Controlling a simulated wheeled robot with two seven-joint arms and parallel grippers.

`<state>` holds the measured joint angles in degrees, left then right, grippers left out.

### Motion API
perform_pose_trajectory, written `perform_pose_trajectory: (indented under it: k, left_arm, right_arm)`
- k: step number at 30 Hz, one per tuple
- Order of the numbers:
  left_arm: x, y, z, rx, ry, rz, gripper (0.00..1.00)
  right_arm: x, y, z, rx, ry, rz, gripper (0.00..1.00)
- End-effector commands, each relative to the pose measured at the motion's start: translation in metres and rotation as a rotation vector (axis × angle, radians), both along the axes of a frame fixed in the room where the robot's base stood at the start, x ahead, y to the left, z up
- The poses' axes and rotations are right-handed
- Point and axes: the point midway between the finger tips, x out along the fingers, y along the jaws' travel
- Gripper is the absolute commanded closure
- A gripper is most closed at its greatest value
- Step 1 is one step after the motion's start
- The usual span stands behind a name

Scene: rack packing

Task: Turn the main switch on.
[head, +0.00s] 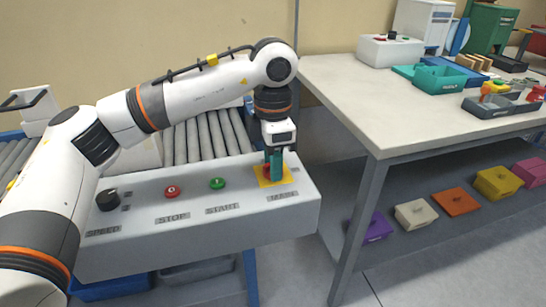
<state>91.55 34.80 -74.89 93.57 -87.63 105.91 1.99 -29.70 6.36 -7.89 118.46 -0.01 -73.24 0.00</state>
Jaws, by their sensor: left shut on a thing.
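The main switch (266,171) is a red knob on a yellow square plate at the right end of the white control panel (295,215), above a label reading MAIN. My left gripper (273,172) points down over it and is shut on the knob. The fingers hide most of the knob, so I cannot tell which way it is turned. My right gripper is not in view.
The panel also has a black speed knob (108,200), a red stop button (172,191) and a green start button (217,184). A roller conveyor (205,137) lies behind. A table (350,95) with trays stands right, with several coloured boxes below.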

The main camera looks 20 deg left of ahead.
Motion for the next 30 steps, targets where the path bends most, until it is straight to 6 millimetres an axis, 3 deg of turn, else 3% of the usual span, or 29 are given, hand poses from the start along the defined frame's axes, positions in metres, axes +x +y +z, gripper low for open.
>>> perform_pose_trajectory:
  k: [15,30]
  left_arm:
    - [0.000,0.000,0.001,-0.001,-0.003,-0.328,0.85]
    - [0.001,0.000,0.001,0.000,-0.003,-0.386,0.85]
  right_arm:
    - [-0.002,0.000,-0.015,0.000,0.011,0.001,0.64]
    - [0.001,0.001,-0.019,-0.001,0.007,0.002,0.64]
